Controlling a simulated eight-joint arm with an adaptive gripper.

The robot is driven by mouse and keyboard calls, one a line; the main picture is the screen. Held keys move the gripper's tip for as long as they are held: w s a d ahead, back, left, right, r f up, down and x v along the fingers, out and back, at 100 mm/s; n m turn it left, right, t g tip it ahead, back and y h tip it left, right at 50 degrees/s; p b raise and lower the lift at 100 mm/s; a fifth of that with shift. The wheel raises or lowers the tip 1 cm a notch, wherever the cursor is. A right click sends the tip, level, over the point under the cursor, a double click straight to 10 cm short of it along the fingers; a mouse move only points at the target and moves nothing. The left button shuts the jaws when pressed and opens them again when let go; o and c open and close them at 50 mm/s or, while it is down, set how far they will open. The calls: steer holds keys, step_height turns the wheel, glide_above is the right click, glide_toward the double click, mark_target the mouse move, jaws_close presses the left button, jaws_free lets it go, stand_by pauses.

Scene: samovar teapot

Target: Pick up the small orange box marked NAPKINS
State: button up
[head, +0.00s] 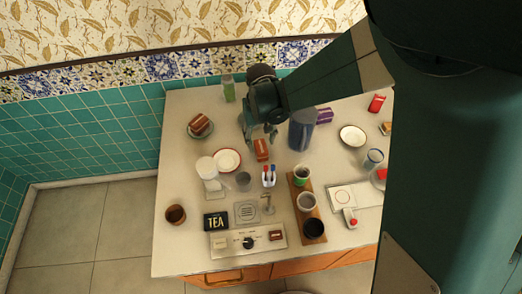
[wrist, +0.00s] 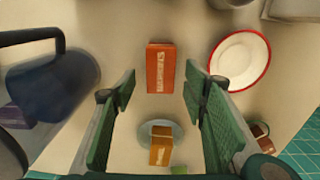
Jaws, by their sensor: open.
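The small orange box (head: 261,150) stands near the middle of the table. In the wrist view the box (wrist: 161,68) shows pale lettering too blurred to read surely. My gripper (head: 260,135) is above and just behind the box in the head view. In the wrist view my gripper (wrist: 160,90) is open with its two green fingers wide apart. The box lies beyond the fingertips, in line with the gap between them. Nothing is between the fingers, and no contact with the box shows.
A dark blue pitcher (head: 302,131) stands right of the box, and a red-rimmed white plate (head: 227,160) lies to its left. A small holder with red and blue items (head: 268,176) stands in front. In the wrist view, an orange-brown item (wrist: 161,146) sits on a grey-blue plate (wrist: 177,131).

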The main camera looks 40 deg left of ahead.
mark_target(261, 145)
steer(key=shift+f, duration=0.2)
steer(key=shift+f+b, duration=0.4)
steer(key=shift+f, duration=2.1)
steer(key=shift+s, duration=0.1)
steer(key=c, duration=1)
